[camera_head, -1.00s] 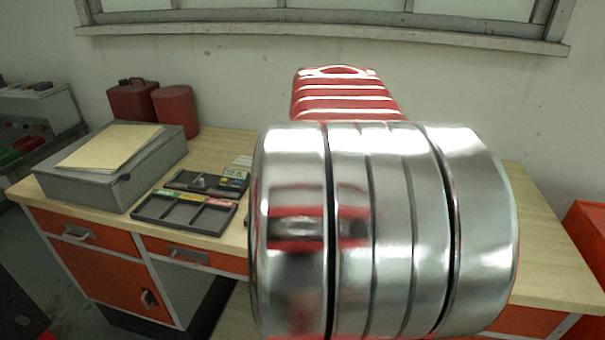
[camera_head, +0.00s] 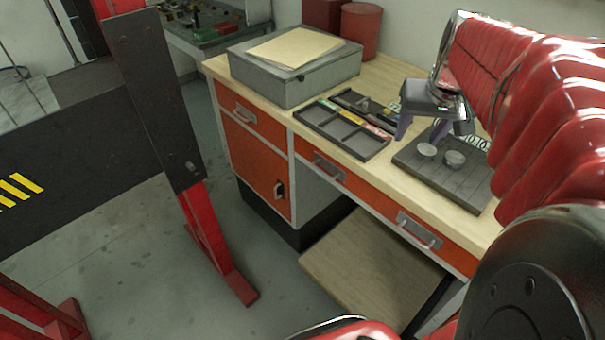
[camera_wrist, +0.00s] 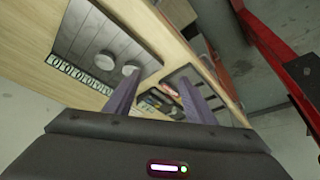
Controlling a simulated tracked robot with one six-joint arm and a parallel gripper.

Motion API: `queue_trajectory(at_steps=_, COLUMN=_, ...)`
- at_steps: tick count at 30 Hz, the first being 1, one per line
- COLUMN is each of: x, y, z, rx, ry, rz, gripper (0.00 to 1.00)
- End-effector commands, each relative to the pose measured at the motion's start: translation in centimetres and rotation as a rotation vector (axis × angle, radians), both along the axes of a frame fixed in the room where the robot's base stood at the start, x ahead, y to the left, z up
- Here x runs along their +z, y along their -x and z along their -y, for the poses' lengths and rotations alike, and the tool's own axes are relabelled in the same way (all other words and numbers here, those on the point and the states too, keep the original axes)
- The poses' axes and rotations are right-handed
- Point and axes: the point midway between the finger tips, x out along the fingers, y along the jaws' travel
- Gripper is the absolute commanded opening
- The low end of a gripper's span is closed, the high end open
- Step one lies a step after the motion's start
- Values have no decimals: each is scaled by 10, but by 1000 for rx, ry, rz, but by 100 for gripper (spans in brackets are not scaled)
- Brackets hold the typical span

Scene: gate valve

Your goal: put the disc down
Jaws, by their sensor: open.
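Two small round pale-grey discs, a left one (camera_head: 427,150) and a right one (camera_head: 455,158), sit on a dark grey grooved tray (camera_head: 470,187) on the bench. In the wrist view, two round discs also show on the tray (camera_wrist: 88,30), one (camera_wrist: 131,67) close to a finger. I cannot tell which disc the task means. My gripper (camera_head: 419,138) is open, its two purple fingers pointing down near the tray's back left edge. In the wrist view nothing shows between the fingers (camera_wrist: 158,78). Whether the fingers touch anything is unclear.
A compartment tray (camera_head: 345,130) with coloured labels lies left of the grooved tray. A grey box (camera_head: 290,75) with a tan folder stands farther left, with red canisters behind. A number strip (camera_wrist: 80,74) lies beside the grooved tray. A red-and-black frame (camera_head: 160,100) stands at left.

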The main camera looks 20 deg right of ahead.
Motion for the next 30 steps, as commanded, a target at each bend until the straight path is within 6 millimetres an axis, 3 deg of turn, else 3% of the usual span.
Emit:
queue_trajectory(at_steps=1, x=1, y=-1, z=-23, rx=37, ry=4, rz=5, gripper=49)
queue_trajectory(at_steps=6, x=-3, y=5, z=-87, rx=135, ry=10, rz=18, gripper=49)
queue_trajectory(at_steps=18, x=-27, y=51, z=-212, rx=369, ry=16, rz=55, gripper=49)
queue_trajectory(at_steps=24, x=-42, y=76, z=-249, rx=461, ry=15, rz=70, gripper=49)
queue_trajectory(at_steps=30, x=-48, y=84, z=-258, rx=485, ry=14, rz=74, gripper=49)
